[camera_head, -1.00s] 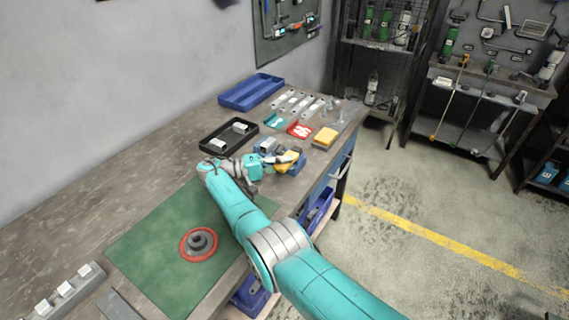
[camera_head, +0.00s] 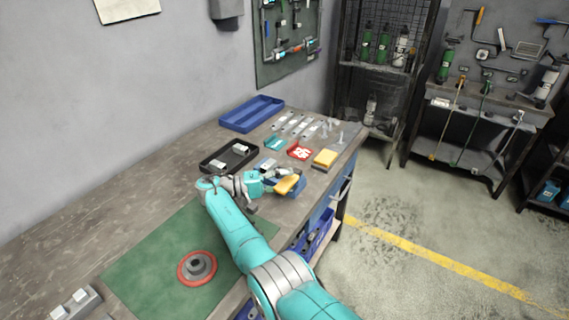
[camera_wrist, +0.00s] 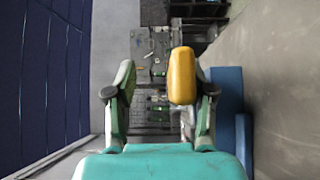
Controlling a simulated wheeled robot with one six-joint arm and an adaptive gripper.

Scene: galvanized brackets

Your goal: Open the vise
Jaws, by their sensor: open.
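The vise is a small blue body (camera_head: 292,193) with a yellow part (camera_head: 286,184) on top, on the bench near its front edge. My gripper (camera_head: 264,178) is just left of it; its fingertips are hard to make out in the head view. In the wrist view my gripper (camera_wrist: 160,90) is open, one finger on each side. The yellow part (camera_wrist: 182,75) appears between the fingers, close to the right one; I cannot tell whether they touch. The blue body (camera_wrist: 228,95) shows to the right of that finger.
A black tray (camera_head: 204,164) with grey parts lies behind my gripper. A red ring with a grey part (camera_head: 197,268) sits on the green mat (camera_head: 150,262).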

